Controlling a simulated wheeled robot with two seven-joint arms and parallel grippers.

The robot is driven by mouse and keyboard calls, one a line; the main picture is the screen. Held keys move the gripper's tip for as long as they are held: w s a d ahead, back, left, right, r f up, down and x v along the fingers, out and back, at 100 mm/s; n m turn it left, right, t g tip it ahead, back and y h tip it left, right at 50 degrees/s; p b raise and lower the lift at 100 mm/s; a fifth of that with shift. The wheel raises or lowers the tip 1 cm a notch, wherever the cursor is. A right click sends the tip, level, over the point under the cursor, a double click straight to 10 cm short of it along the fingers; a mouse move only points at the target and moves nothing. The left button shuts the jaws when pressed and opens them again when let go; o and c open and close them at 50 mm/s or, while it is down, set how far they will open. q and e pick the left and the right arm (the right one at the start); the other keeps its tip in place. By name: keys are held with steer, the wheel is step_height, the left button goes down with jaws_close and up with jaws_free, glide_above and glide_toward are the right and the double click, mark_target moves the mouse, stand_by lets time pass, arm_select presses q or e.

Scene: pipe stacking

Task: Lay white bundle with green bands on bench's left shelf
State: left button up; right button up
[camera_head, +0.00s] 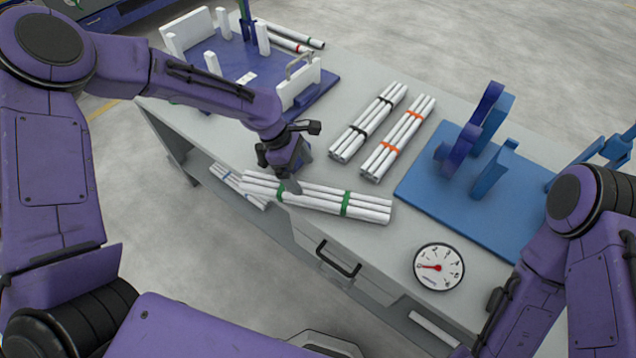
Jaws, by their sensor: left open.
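The white bundle with green bands (325,196) lies near the bench's front edge, its left part reaching the edge in the picture. I cannot tell whether it rests fully on the bench top. My left gripper (289,180) is open, pointing down at the bundle's left half close to the left green band, and hides part of it. The bench's left shelf (200,165) is low under the bench top and mostly hidden; a white bundle with blue bands (232,180) lies there.
Bundles with black bands (368,122) and orange bands (398,138) lie on the bench top (350,75). A blue fixture (470,190) stands right, a dark blue rack (245,65) at the back left. A dial gauge (439,267) and a drawer handle (338,262) are at the front.

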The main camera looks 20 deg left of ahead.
mark_target(313, 192)
arm_select(q)
steer(key=s+d+f+p, duration=0.1)
steer(key=s+d+f, duration=0.1)
steer(key=s+f, duration=0.1)
steer(key=shift+d, duration=0.35)
steer(key=f, duration=0.1)
steer(key=w+f, duration=0.1)
steer(key=f, duration=0.1)
steer(key=w+d+f+p, duration=0.1)
steer(key=shift+w+f, duration=0.1)
steer(key=shift+f, duration=0.05)
steer(key=shift+s, duration=0.2)
steer(key=shift+s+r, duration=0.2)
steer(key=shift+r, duration=0.05)
steer(key=c, duration=0.4)
steer(key=shift+d, duration=0.1)
steer(key=c, duration=0.9)
arm_select(e)
steer(key=shift+s+r, duration=1.1)
steer(key=shift+r, duration=0.05)
